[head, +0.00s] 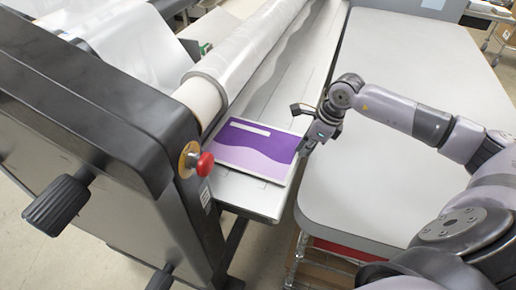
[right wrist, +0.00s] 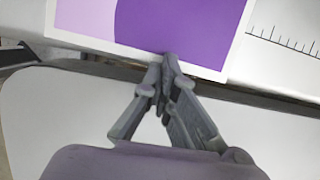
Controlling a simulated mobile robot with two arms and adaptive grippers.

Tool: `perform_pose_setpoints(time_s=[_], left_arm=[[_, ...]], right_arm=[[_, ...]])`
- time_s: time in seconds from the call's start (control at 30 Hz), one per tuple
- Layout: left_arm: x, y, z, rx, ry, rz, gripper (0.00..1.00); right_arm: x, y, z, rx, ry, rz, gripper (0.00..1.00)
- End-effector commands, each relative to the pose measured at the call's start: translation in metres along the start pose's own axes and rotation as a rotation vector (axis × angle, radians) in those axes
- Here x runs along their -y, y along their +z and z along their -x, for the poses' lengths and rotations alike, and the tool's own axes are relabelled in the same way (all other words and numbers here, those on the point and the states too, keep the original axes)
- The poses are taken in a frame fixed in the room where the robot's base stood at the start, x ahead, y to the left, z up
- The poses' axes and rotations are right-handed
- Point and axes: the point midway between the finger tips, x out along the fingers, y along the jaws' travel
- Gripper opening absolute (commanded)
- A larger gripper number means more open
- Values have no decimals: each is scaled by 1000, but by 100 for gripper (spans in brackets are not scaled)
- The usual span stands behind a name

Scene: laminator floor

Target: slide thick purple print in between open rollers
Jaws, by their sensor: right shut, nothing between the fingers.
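The purple print (head: 256,146), a thick sheet with light and dark purple waves and a white border, lies flat on the laminator's feed table (head: 245,195) near its front end. Its far edge is close to the white roller (head: 205,100); I cannot tell whether it reaches between the rollers or how wide the gap is. My right gripper (head: 303,146) is shut and empty at the print's right edge. In the right wrist view the closed fingertips (right wrist: 168,57) meet or overlap the white border of the print (right wrist: 160,25). My left gripper is not in view.
A red emergency knob (head: 205,164) sticks out of the black laminator side frame (head: 150,130) left of the print. A light grey table (head: 360,190) stands to the right, across a narrow gap, with a clear top. A ruler scale (right wrist: 285,40) marks the feed table.

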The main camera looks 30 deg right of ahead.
Motion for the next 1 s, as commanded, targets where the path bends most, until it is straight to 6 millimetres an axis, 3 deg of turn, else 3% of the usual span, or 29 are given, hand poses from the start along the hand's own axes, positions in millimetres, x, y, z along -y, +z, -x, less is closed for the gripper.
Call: perform_pose_setpoints(time_s=[1.0], left_arm=[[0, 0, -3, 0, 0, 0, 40]], right_arm=[[-1, 21, -8, -1, 2, 0, 0]])
